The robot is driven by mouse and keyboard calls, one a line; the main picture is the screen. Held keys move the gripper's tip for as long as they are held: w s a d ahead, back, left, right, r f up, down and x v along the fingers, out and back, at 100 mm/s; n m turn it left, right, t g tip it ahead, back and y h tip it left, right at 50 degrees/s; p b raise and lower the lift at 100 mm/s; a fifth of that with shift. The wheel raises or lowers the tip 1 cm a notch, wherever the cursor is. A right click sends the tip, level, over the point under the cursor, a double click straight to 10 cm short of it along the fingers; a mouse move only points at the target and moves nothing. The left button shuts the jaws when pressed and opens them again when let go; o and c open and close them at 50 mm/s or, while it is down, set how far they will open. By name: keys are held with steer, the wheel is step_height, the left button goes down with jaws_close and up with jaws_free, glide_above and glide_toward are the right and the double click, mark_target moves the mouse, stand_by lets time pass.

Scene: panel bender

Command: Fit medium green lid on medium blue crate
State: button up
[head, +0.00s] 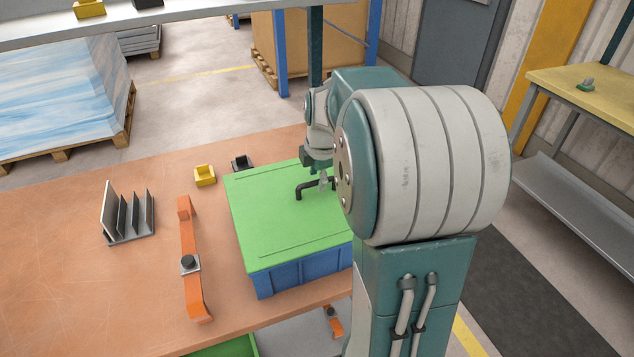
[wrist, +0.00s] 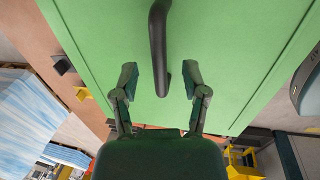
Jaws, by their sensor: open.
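The green lid (head: 275,215) lies on top of the blue crate (head: 300,276) on the orange-brown table. In the head view its edges look roughly in line with the crate's walls; the right part is hidden behind my arm. A dark bar handle (head: 299,191) stands on the lid. In the wrist view the lid (wrist: 225,50) fills most of the picture and the handle (wrist: 158,45) runs up the middle. My gripper (wrist: 161,80) is open, its two fingers on either side of the handle's near end, apart from it. The head view shows my gripper (head: 324,181) just at the handle.
Left of the crate are an orange bar with a dark knob (head: 190,264) and a grey upright rack (head: 128,218). A small yellow bin (head: 204,175) and a dark bin (head: 242,162) stand behind. The table's left part is mostly clear.

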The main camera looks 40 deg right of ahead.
mark_target(321, 200)
step_height(321, 200, up, 9)
steer(key=s, duration=0.1)
steer(key=shift+s+a+r, duration=0.2)
steer(key=shift+s+a, duration=0.05)
steer(key=shift+s, duration=0.1)
steer(key=shift+s, duration=0.1)
